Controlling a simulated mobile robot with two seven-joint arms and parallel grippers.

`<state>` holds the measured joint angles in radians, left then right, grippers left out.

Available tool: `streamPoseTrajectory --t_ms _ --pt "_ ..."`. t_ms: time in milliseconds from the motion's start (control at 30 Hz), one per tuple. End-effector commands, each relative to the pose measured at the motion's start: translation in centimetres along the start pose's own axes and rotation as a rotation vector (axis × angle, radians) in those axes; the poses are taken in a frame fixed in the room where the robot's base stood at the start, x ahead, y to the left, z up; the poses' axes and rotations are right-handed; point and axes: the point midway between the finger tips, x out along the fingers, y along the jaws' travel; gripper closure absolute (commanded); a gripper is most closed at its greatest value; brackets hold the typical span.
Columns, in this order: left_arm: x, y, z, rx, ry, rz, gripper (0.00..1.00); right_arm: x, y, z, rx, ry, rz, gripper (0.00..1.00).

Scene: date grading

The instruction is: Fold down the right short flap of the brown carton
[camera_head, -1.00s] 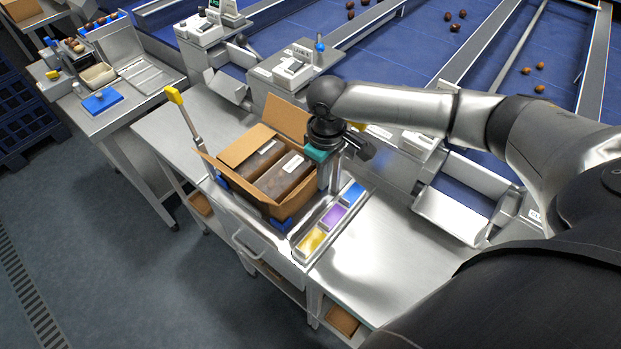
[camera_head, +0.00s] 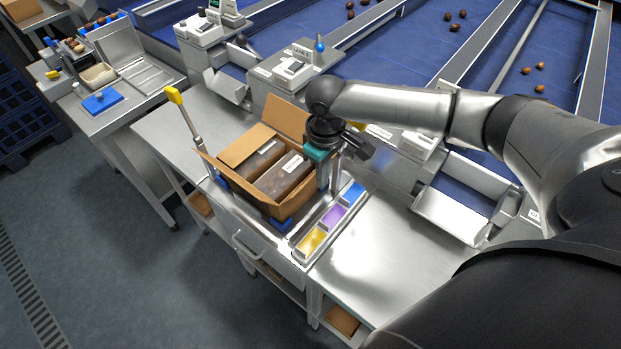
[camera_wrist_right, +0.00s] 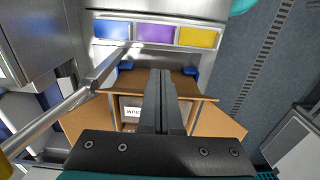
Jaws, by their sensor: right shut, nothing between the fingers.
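The brown carton (camera_head: 262,208) stands open on the steel bench with two dark packs (camera_head: 283,177) inside. My right gripper (camera_head: 326,186) is shut and empty, pointing down at the carton's right end. In the right wrist view, the shut fingers (camera_wrist_right: 162,78) reach over a brown panel (camera_wrist_right: 187,86) at the carton's near-tray end. This seems to be the right short flap; contact cannot be told. Side flaps (camera_wrist_right: 86,121) spread outward there. My left gripper is out of view.
A rack of blue, purple and yellow trays (camera_head: 334,215) lies just right of the carton. A yellow-tipped lever (camera_head: 175,96) stands at its left. Weighing units (camera_head: 290,70) and a steel chute (camera_head: 452,212) line the back. The bench at right (camera_head: 385,240) is clear.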

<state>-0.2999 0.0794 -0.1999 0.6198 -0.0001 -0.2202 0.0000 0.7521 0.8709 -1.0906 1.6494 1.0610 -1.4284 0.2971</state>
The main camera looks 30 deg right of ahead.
Motion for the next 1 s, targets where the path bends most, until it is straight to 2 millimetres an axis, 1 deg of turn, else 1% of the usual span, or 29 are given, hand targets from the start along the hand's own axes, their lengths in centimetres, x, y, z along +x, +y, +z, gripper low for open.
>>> streamPoseTrajectory --t_ms 300,800,1000 --pt "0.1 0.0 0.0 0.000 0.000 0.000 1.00 -0.2 -0.1 -2.3 0.000 0.002 -0.001 1.00" --pt "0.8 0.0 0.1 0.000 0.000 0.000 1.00 -0.4 0.0 -5.9 0.000 0.003 0.001 1.00" --pt "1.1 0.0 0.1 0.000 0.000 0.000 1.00 -0.5 0.0 -6.9 0.000 0.001 0.000 1.00"
